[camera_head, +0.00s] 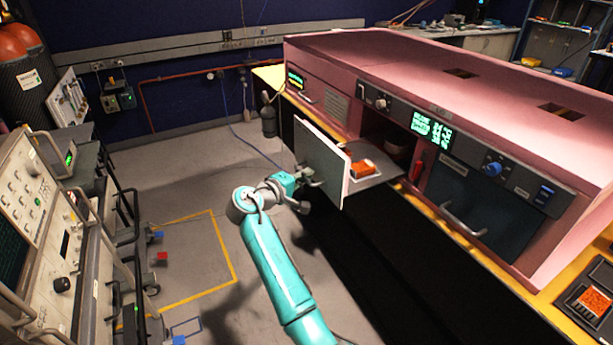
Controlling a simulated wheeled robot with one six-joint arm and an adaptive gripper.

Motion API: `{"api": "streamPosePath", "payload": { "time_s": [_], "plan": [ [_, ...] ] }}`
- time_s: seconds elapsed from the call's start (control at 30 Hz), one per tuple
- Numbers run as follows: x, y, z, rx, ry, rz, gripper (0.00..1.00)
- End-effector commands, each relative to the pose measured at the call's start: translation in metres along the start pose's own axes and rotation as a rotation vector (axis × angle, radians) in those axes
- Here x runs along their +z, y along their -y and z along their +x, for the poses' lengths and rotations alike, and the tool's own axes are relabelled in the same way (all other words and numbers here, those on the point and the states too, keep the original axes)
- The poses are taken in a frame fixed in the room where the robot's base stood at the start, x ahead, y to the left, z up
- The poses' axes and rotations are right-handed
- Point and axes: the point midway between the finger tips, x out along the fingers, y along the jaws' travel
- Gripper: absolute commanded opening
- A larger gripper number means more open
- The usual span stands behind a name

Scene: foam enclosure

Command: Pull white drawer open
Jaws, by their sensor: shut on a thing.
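The white drawer (345,185) stands well out from the pink cabinet (440,62), its flat front panel facing left. Its shallow tray shows behind the panel, with an orange item (362,167) lying in it. My gripper (308,182) is at the outer face of the panel, at about its middle, and is shut on the drawer handle. The handle is mostly hidden by the fingers. My teal arm reaches up to it from the bottom of the view.
To the right is a closed dark door with a handle (462,222). A rack of instruments (45,235) stands at the left. The floor between rack and cabinet has free room.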

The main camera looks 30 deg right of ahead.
Motion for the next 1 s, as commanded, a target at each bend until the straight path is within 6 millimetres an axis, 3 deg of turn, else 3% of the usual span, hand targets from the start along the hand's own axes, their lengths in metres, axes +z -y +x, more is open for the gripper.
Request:
{"api": "streamPosePath", "payload": {
  "time_s": [0.07, 0.1, 0.2, 0.63, 1.0],
  "plan": [
    [0.0, 0.001, 0.0, -0.002, 0.0, -0.001, 0.0],
    [0.0, 0.001, 0.0, -0.002, 0.0, -0.001, 0.13],
    [0.0, 0.001, 0.0, -0.001, 0.0, -0.001, 0.37],
    [-0.001, 0.0, -0.008, 0.0, -0.002, 0.0, 0.37],
    [-0.001, 0.001, -0.076, -0.001, -0.004, -0.001, 0.37]
  ]
}}
